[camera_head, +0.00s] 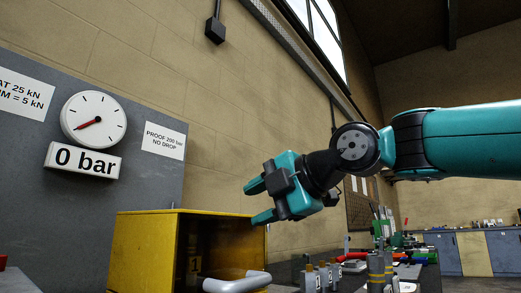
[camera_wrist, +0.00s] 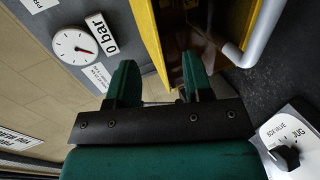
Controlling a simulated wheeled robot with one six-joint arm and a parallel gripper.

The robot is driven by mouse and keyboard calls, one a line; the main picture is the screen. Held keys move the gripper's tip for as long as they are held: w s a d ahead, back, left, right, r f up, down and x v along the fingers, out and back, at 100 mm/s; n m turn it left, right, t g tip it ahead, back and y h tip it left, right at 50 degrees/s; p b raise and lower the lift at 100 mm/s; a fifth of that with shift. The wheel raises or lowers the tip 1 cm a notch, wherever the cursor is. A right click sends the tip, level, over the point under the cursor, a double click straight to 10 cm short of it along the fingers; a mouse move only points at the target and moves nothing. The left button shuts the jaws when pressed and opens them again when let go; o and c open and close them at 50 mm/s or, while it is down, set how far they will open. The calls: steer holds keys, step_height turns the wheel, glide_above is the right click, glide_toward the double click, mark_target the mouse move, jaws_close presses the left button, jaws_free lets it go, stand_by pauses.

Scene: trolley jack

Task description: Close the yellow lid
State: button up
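A yellow box (camera_head: 143,252) stands at the lower middle of the head view, with a dark open front and a label "1" inside. A grey bar handle (camera_head: 238,283) shows in front of the opening at the bottom edge. In the wrist view, yellow panels (camera_wrist: 147,32) flank the dark interior, and the grey handle (camera_wrist: 262,38) is at the upper right. I cannot tell clearly which panel is the lid. My gripper (camera_head: 255,202) is open and empty, just above the box's upper right corner. In the wrist view its fingers (camera_wrist: 160,80) are apart.
A grey panel carries a gauge (camera_head: 93,118) and a "0 bar" sign (camera_head: 83,160), left of the box. Several labelled valves (camera_head: 320,277) stand to the right of the handle. A knob plate (camera_wrist: 290,150) is at the wrist view's lower right. Air left of my gripper is clear.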

step_height(320, 180, up, 6)
steer(key=p, duration=0.2)
steer(key=shift+r, duration=0.2)
steer(key=shift+r, duration=0.1)
